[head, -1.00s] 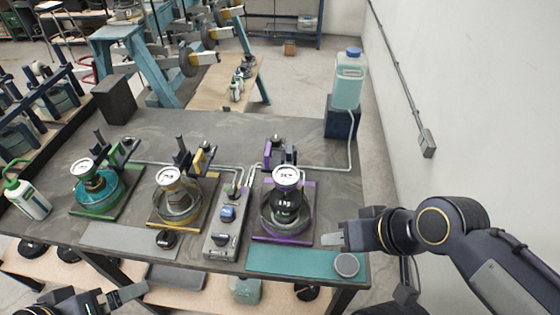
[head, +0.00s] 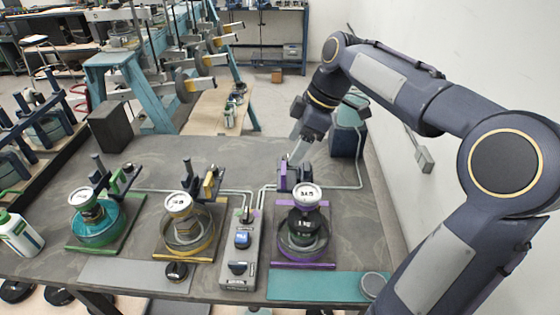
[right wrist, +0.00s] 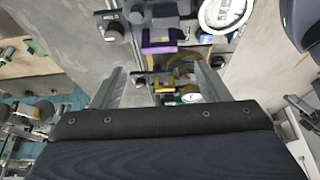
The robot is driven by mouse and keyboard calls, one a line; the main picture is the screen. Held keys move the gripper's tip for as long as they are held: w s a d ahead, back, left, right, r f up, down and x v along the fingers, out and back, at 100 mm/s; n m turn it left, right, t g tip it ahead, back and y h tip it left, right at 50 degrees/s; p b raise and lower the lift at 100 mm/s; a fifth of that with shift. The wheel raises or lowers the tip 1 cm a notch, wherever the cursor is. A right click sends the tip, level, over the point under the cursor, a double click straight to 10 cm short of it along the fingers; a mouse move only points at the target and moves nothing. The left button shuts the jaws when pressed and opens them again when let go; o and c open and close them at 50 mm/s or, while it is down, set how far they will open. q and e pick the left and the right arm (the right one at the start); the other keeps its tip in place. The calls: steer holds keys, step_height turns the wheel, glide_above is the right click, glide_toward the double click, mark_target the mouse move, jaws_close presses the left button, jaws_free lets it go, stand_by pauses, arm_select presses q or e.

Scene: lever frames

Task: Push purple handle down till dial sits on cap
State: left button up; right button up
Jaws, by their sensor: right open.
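The purple lever frame stands at the right of the bench, with a purple-edged base (head: 303,265). Its purple handle (head: 283,174) is at the back, beside a dark block, and also shows in the right wrist view (right wrist: 158,42). Its white dial (head: 307,195) is above a dark cap (head: 304,222) in a glass vessel; I cannot tell whether they touch. The dial is partly cut off in the right wrist view (right wrist: 223,14). My right gripper (head: 295,153) is open and empty, just behind and above the handle, fingers pointing down. My left gripper is out of view.
A yellow frame (head: 158,256) and a green frame (head: 92,248) stand to the left, each with its own dial. A grey control box (head: 238,265) is between the yellow and purple frames. A teal mat (head: 320,286) lies in front. A wall is at the right.

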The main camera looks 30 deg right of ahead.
glide_above(287, 176)
steer(key=s+a, duration=0.1)
steer(key=s, duration=0.1)
steer(key=f, duration=0.5)
steer(key=shift+w+f, duration=0.15)
steer(key=shift+w, duration=0.05)
steer(key=c, duration=1.3)
step_height(287, 176, down, 5)
steer(key=b, duration=0.3)
steer(key=shift+a+b, duration=0.1)
steer(key=shift+b, duration=0.3)
steer(key=shift+c, duration=0.4)
steer(key=shift+s, duration=0.15)
steer(key=o, duration=1.4)
